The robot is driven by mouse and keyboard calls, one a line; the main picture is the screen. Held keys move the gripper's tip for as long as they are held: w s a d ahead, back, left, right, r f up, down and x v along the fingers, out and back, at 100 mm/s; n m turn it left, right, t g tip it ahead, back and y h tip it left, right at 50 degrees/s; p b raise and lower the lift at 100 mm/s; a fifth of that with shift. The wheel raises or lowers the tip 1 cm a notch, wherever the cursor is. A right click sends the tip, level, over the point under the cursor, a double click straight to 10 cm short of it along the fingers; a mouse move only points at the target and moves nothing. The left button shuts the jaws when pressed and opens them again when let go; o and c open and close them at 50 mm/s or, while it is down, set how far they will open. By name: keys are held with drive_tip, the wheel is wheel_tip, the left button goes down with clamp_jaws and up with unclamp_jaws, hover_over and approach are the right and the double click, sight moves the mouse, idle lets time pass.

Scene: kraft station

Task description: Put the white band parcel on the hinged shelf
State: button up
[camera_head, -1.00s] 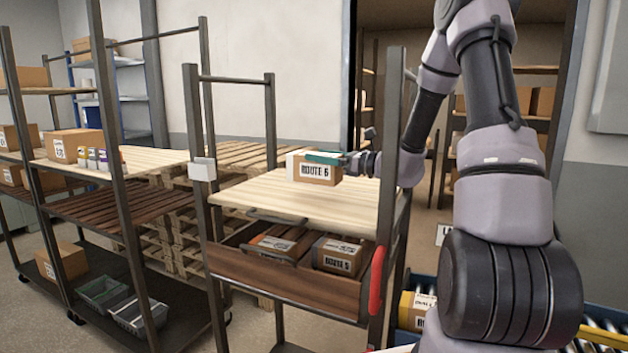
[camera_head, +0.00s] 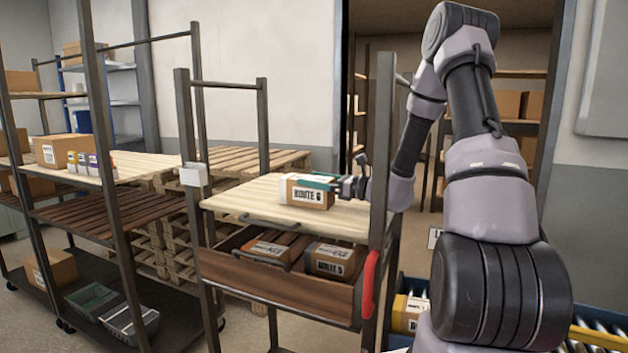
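The parcel (camera_head: 304,196), a brown box marked "ROUTE 6" with a white band around its left end, is over the middle of the light-wood hinged shelf (camera_head: 250,205). Its underside looks to be at or just above the boards; I cannot tell whether it touches. My gripper (camera_head: 322,182) comes in from the right, with a green finger pad against the upper right part of the parcel. It appears shut on the parcel; the far finger is hidden. A dark handle (camera_head: 270,222) runs along the shelf's front edge.
Below the shelf, a brown wooden drawer (camera_head: 270,292) holds parcels, one (camera_head: 335,260) marked "ROUTE". A dark upright post (camera_head: 378,190) with a red handle (camera_head: 369,285) stands at the shelf's right front. A rack (camera_head: 75,210) with boxes stands left. A roller conveyor (camera_head: 598,345) is at lower right.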

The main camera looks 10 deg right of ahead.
drive_tip(key=shift+r, duration=0.1)
drive_tip(key=shift+s+d, duration=0.15)
drive_tip(key=shift+d, duration=0.1)
drive_tip(key=v, duration=1.1)
drive_tip(key=shift+s+d, duration=0.1)
drive_tip(key=shift+s, duration=0.1)
drive_tip(key=shift+d, duration=0.1)
